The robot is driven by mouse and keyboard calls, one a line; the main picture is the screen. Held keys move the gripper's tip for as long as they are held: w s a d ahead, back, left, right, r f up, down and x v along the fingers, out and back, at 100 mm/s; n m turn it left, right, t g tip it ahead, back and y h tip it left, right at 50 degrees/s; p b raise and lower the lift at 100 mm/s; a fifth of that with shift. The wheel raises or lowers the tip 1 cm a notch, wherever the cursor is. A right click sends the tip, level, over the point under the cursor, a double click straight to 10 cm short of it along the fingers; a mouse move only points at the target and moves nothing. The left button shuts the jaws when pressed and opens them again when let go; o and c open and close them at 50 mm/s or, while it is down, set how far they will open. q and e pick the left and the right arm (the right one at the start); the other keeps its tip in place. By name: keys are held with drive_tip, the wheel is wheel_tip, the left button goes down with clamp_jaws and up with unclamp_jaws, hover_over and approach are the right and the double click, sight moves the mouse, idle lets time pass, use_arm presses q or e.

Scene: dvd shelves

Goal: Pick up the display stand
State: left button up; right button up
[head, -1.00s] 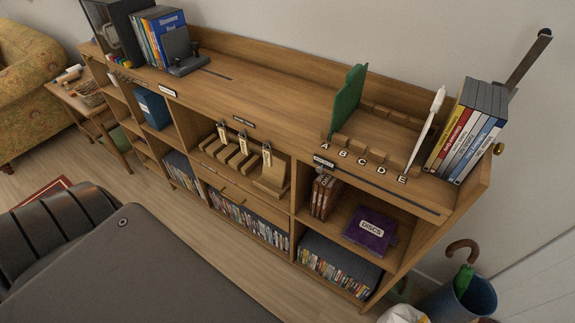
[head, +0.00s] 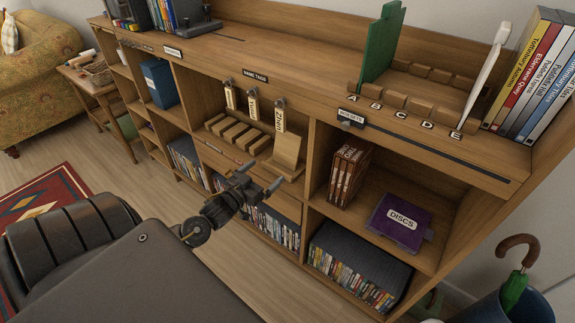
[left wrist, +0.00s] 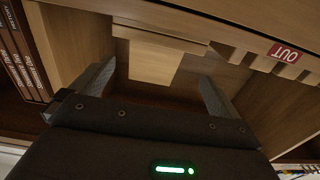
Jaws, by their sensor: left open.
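The display stand (head: 287,152), as I take it, is a small light-wood stand with a slanted back and a low base. It stands at the right end of the middle shelf compartment marked NAME TAGS. My left gripper (head: 260,174) is open and empty, in front of and slightly below the stand in the head view. In the left wrist view a pale wooden panel, which looks like the stand (left wrist: 152,60), lies ahead between the two spread fingers. I see no contact. My right gripper is not in view.
Slotted wooden blocks (head: 230,133) and hanging name tags (head: 280,117) are left of the stand. Right of the divider are brown cases (head: 347,174) and a purple DISCS box (head: 399,221). A drawer front lies below the stand, above a row of discs (head: 270,226).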

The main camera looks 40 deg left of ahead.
sight(285, 154)
use_arm(q)
drive_tip(key=shift+w+r+b, duration=0.2)
drive_tip(key=shift+w, duration=1.4)
drive_tip(key=shift+w+r+b, duration=0.15)
drive_tip(key=shift+w+b, duration=0.05)
drive_tip(key=shift+w, duration=1.35)
drive_tip(key=w, duration=0.3)
drive_tip(key=shift+w+d+b, duration=0.1)
drive_tip(key=shift+w+b, duration=0.25)
drive_tip(key=shift+w, duration=0.5)
drive_tip(key=shift+r, duration=0.1)
drive_tip(key=c, duration=0.8)
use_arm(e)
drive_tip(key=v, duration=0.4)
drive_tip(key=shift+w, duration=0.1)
use_arm(q)
drive_tip(key=shift+r, duration=0.2)
wheel_tip(285, 154, up, 10)
drive_tip(key=shift+f+p, duration=0.25)
drive_tip(key=shift+p, duration=0.95)
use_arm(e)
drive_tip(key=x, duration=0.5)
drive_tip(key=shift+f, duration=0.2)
